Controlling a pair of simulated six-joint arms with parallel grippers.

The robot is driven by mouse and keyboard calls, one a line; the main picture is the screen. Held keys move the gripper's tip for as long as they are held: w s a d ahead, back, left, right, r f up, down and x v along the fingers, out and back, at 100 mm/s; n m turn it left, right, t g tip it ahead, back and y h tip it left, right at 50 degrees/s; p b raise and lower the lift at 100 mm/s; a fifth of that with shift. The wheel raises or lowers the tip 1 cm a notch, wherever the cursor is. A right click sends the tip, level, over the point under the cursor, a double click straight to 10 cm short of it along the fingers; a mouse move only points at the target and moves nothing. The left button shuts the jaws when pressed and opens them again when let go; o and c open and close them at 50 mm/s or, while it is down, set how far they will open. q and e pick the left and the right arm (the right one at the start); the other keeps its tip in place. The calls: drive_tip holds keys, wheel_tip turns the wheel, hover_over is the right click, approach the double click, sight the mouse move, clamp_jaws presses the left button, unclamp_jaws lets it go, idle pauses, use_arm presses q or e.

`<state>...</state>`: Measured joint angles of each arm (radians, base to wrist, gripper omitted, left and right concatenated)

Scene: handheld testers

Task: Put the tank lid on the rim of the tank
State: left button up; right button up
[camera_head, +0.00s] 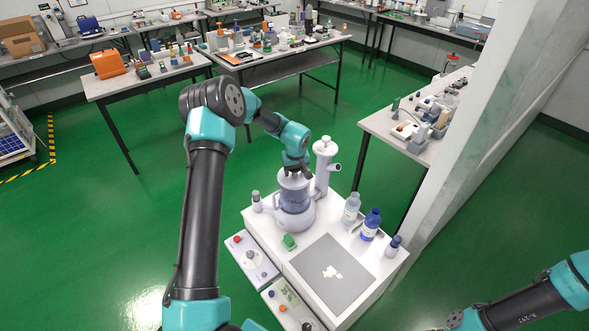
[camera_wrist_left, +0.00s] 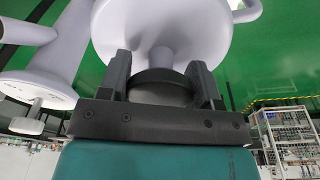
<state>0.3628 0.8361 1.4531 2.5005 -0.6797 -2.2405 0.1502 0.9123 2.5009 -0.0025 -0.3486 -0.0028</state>
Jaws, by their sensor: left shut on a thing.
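The tank (camera_head: 295,213) is a pale grey-lilac round vessel, wide at the foot, on the white bench top. The tank lid (camera_head: 294,181) is a pale round disc at the tank's top, under my left gripper (camera_head: 294,168). In the left wrist view the lid (camera_wrist_left: 204,35) fills the upper middle, and the two dark fingers of the left gripper (camera_wrist_left: 162,80) are shut on its central knob. The fingers partly hide the knob. I cannot tell whether the lid touches the rim. My right gripper is out of view; only my right arm shows at lower right.
A tall pale column (camera_head: 323,165) stands close behind and right of the tank. A small bottle (camera_head: 256,202) is at its left, a green item (camera_head: 289,241) in front. Clear and blue bottles (camera_head: 371,224) stand right. A grey mat (camera_head: 332,273) lies in front.

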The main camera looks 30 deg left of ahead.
use_arm(q)
drive_tip(key=shift+f, duration=0.2)
drive_tip(key=o, duration=1)
drive_tip(key=shift+r, duration=0.15)
drive_tip(key=r, duration=0.4)
drive_tip(key=s+d+r, duration=0.1)
drive_tip(key=r, duration=0.7)
drive_tip(key=shift+s+d+r, duration=0.15)
drive_tip(key=shift+r, duration=0.25)
drive_tip(key=shift+f, duration=0.1)
